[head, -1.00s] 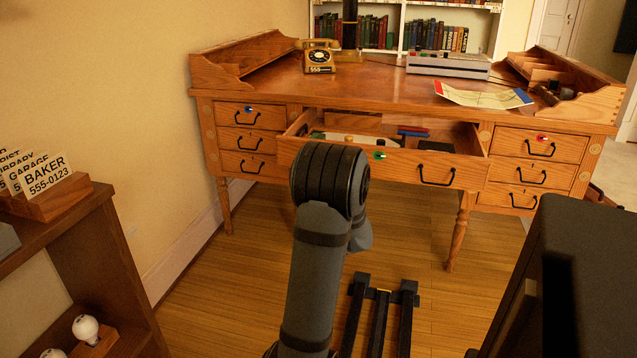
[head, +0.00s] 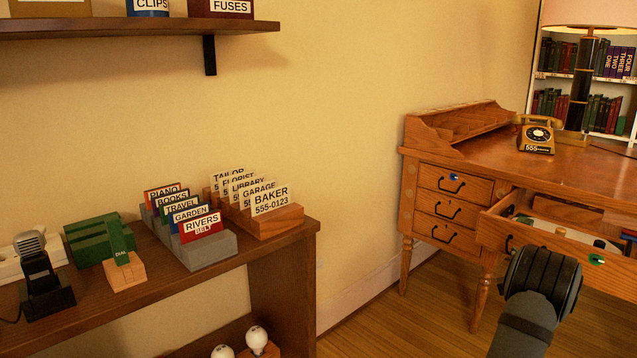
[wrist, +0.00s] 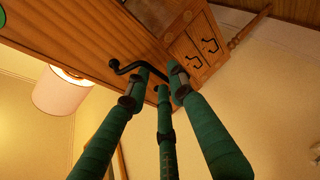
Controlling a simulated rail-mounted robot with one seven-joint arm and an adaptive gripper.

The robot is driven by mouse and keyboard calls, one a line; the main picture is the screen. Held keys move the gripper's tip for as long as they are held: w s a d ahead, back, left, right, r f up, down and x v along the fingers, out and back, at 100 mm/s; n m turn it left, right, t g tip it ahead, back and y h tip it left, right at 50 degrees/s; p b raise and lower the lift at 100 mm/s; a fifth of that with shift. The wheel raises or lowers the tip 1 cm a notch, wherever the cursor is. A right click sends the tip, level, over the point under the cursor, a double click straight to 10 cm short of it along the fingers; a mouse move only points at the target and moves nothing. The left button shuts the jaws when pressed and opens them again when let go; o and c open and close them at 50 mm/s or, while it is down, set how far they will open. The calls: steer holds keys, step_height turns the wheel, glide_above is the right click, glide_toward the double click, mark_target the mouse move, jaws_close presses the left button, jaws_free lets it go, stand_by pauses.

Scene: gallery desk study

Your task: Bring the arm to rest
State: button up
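In the head view my dark arm (head: 543,280) rises in front of the pulled-out middle drawer (head: 550,247) of the wooden desk (head: 480,178). The arm hides part of the drawer front, and my gripper is out of sight there. In the wrist view my gripper (wrist: 160,77) has green-wrapped fingers with their tips apart. They are close to a black bar handle (wrist: 124,68) on a wooden drawer front; the handle passes by the left fingertip. Whether the fingers touch it cannot be told. I see nothing held.
A brown side shelf (head: 100,300) at left carries card holders (head: 190,240), a green box (head: 97,238) and a microphone-like item (head: 40,270). A rotary telephone (head: 537,135) stands on the desk. Small bulbs (head: 257,338) sit on a lower shelf. Wooden floor shows between shelf and desk.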

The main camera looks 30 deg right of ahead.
steer(key=shift+w+d, duration=0.2)
steer(key=shift+d, duration=0.35)
steer(key=shift+a, duration=0.1)
